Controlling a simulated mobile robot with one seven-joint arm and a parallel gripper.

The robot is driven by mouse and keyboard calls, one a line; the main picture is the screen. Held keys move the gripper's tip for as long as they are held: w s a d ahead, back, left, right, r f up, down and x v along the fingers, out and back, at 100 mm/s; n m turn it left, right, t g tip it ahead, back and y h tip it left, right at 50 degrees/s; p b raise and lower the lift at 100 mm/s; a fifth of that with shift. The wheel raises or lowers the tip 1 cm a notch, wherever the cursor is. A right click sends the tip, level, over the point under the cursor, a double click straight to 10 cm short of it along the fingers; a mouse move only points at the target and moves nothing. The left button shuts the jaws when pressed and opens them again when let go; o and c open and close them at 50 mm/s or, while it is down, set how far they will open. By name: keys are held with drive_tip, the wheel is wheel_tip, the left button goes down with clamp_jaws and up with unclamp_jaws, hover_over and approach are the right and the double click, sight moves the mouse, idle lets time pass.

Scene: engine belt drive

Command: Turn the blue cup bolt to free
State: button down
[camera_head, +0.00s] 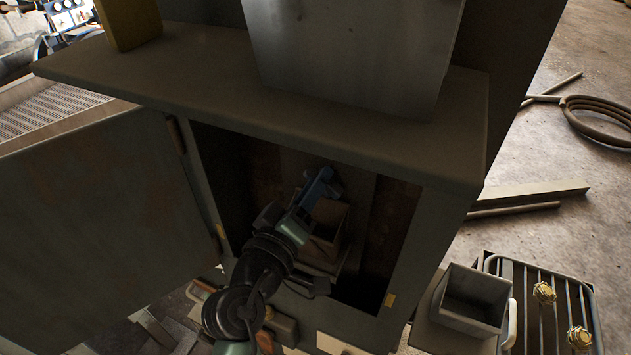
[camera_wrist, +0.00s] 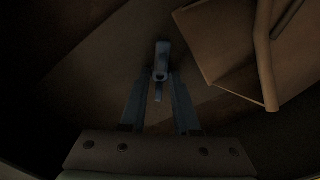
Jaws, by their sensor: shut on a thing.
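The blue cup bolt (camera_head: 320,186) is inside the dim cabinet, near the top of its opening in the head view. In the wrist view the bolt (camera_wrist: 162,58) is a small blue-grey piece, upright in the picture, against a brown surface. My gripper (camera_head: 306,205) reaches into the cabinet from the front. In the wrist view its two fingers (camera_wrist: 160,85) close in on the lower end of the bolt, shut on it. The exact contact is dark and partly hidden.
A brown open box (camera_head: 325,222) sits beside my gripper inside the cabinet. The cabinet door (camera_head: 90,230) stands open at left. The worktop (camera_head: 200,75) overhangs the opening. A grey open bin (camera_head: 470,298) and a rack with brass knobs (camera_head: 545,291) are outside at lower right.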

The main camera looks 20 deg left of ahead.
drive_tip(key=shift+f+n+p, duration=0.1)
drive_tip(key=shift+n+p, duration=1)
drive_tip(key=shift+n, duration=2.6)
drive_tip(key=c, duration=0.6)
unclamp_jaws()
drive_tip(key=shift+c, duration=0.2)
drive_tip(key=shift+s, duration=0.1)
drive_tip(key=s+b, duration=0.5)
drive_tip(key=s, duration=0.7)
drive_tip(key=shift+s+a, duration=0.25)
drive_tip(key=shift+s, duration=0.15)
